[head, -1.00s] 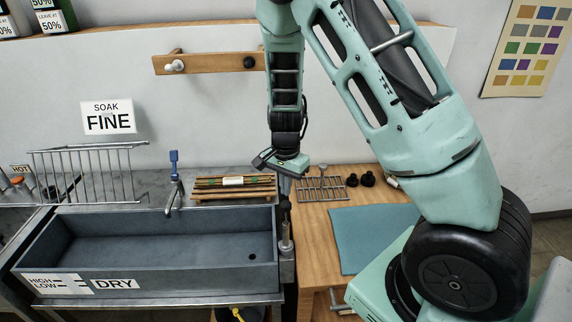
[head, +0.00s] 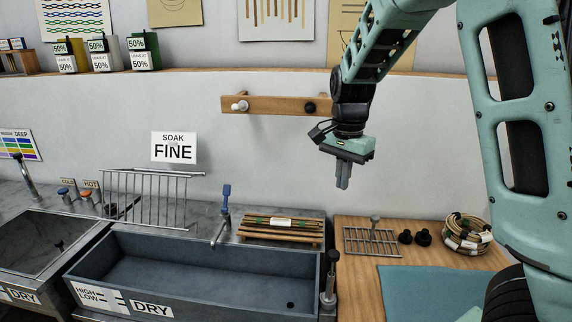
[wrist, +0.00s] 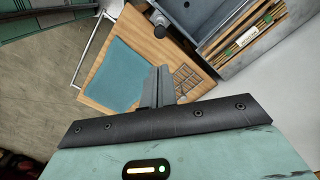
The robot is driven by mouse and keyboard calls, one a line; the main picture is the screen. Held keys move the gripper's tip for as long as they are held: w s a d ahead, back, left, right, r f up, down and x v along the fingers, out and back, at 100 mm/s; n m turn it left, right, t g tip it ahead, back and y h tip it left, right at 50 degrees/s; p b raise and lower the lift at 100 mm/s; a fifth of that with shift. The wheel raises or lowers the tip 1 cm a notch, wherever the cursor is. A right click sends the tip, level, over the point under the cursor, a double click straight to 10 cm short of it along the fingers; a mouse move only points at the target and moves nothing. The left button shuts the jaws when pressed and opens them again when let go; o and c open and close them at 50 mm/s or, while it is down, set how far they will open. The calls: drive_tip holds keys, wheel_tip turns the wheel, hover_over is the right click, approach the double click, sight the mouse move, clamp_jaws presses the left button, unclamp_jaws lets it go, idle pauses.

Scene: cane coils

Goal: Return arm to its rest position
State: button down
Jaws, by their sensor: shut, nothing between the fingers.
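My gripper (head: 343,176) hangs fingers-down in the air in front of the white wall, above the gap between the grey basin and the wooden bench. Its two fingers are together with nothing between them. In the wrist view the closed fingers (wrist: 158,86) show against the wooden bench, the blue-green mat and the small wire rack below. My teal arm rises from the right side of the head view and bends over to the gripper.
A grey basin (head: 200,267) marked DRY stands below left. A bundle of cane strips (head: 281,229) lies behind it. The wooden bench (head: 358,288) holds a blue-green mat (head: 430,290), a wire rack (head: 371,242) and a cane coil (head: 467,234). A peg rail (head: 275,104) is on the wall.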

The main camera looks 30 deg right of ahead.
drive_tip(key=s+a+f+n+y+b, duration=0.1)
drive_tip(key=s+a+f+n+b, duration=0.3)
drive_tip(key=a, duration=0.4)
drive_tip(key=s+a+f+n+b, duration=0.2)
drive_tip(key=s+a+f+n, duration=0.1)
drive_tip(key=s+a+n, duration=0.4)
drive_tip(key=s+a+f+n+b, duration=0.2)
drive_tip(key=s+a+f+n, duration=0.1)
drive_tip(key=s+a+n, duration=0.1)
drive_tip(key=s+a+f+n+b, duration=0.2)
drive_tip(key=s+a+f+n, duration=0.1)
drive_tip(key=s+a+n, duration=0.2)
drive_tip(key=s+n, duration=0.2)
drive_tip(key=s, duration=0.2)
drive_tip(key=shift+a+f, duration=0.25)
drive_tip(key=shift+f, duration=0.05)
